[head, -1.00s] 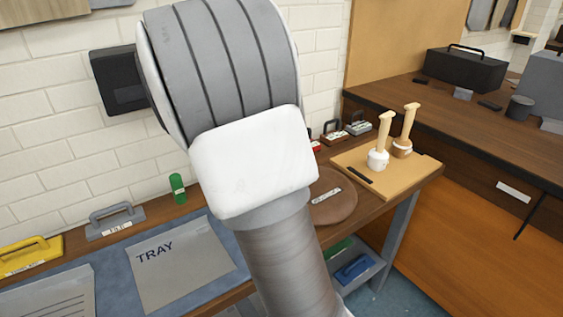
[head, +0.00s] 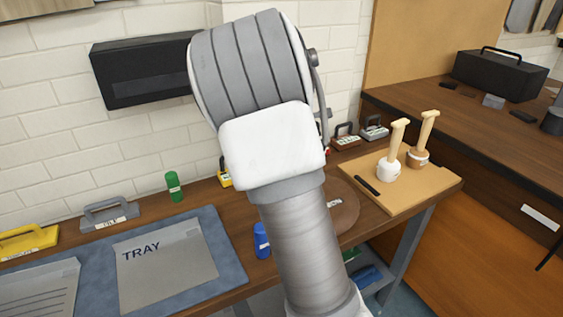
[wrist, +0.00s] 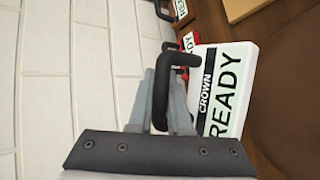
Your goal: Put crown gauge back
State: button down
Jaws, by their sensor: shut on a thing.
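The crown gauge (wrist: 228,88) is a white block with a black handle and a label reading CROWN and READY. It fills the middle right of the wrist view. My gripper (wrist: 161,92) is shut on its black handle, with the grey fingers on either side. In the head view my own arm hides the gripper and the held gauge. Whether the gauge touches the bench cannot be told.
A round brown mat (head: 343,205), a board with two brushlike tools (head: 388,172), a blue cylinder (head: 262,241) and a grey tray sheet (head: 165,270) are nearby.

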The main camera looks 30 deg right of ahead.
jog(key=shift+w+a+f+p, duration=0.2)
jog(key=shift+w+a+f, duration=0.45)
jog(key=shift+w+f, duration=1.15)
jog(key=shift+w+a+f+p, duration=0.2)
jog(key=shift+w+a+f, duration=0.5)
jog(key=shift+w+f, duration=1.1)
jog(key=shift+w+a+f+p, duration=0.2)
jog(key=shift+w+a+f, duration=0.45)
jog(key=shift+w+f, duration=1.15)
jog(key=shift+f, duration=0.2)
jog(key=c, duration=0.8)
grip_release()
jog(key=shift+c, duration=0.2)
